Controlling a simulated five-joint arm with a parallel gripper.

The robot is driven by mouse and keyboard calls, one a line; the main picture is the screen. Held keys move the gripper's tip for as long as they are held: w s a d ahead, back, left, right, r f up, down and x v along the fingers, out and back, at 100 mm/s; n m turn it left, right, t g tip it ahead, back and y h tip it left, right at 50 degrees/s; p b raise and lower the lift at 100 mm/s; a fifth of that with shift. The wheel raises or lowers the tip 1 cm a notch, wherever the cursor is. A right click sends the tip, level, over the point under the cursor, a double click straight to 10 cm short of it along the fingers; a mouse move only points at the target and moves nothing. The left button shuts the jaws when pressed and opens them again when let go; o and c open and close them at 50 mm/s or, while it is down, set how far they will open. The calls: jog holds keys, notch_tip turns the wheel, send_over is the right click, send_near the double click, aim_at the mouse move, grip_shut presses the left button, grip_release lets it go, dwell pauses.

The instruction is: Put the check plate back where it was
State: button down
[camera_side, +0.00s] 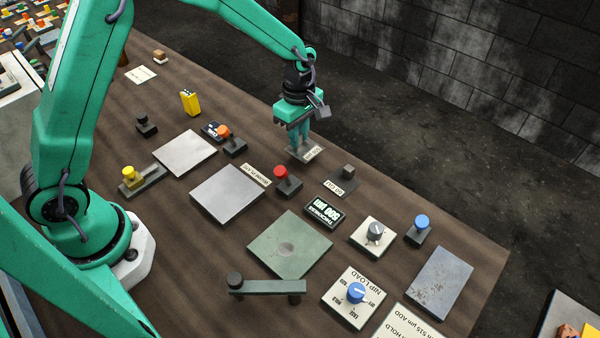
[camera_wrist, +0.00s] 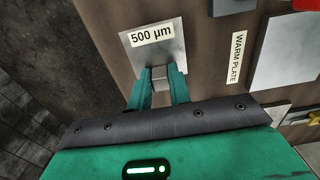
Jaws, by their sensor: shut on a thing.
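A thin grey plate labelled "500 µm" (camera_side: 312,152) is under my gripper near the far edge of the wooden table. In the wrist view the plate (camera_wrist: 166,48) carries a small grey block (camera_wrist: 160,73). My gripper (camera_side: 300,146) points down and is shut on this block; its fingertips (camera_wrist: 160,72) sit either side of it. I cannot tell whether the plate touches the table. Another dark plate with a small block and a label (camera_side: 342,184) lies just nearer and to the right; its label is hard to read.
A red knob (camera_side: 282,173), a "WARM PLATE" label (camera_side: 256,175) and a grey plate (camera_side: 227,192) stand nearby. A black thickness display (camera_side: 326,212) and a green plate (camera_side: 290,245) lie nearer. A yellow object (camera_side: 190,102) stands left.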

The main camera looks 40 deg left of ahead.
jog(key=shift+f, duration=1.4)
jog(key=shift+f, duration=0.1)
jog(key=c, duration=1.3)
grip_release()
notch_tip(320, 180, up, 12)
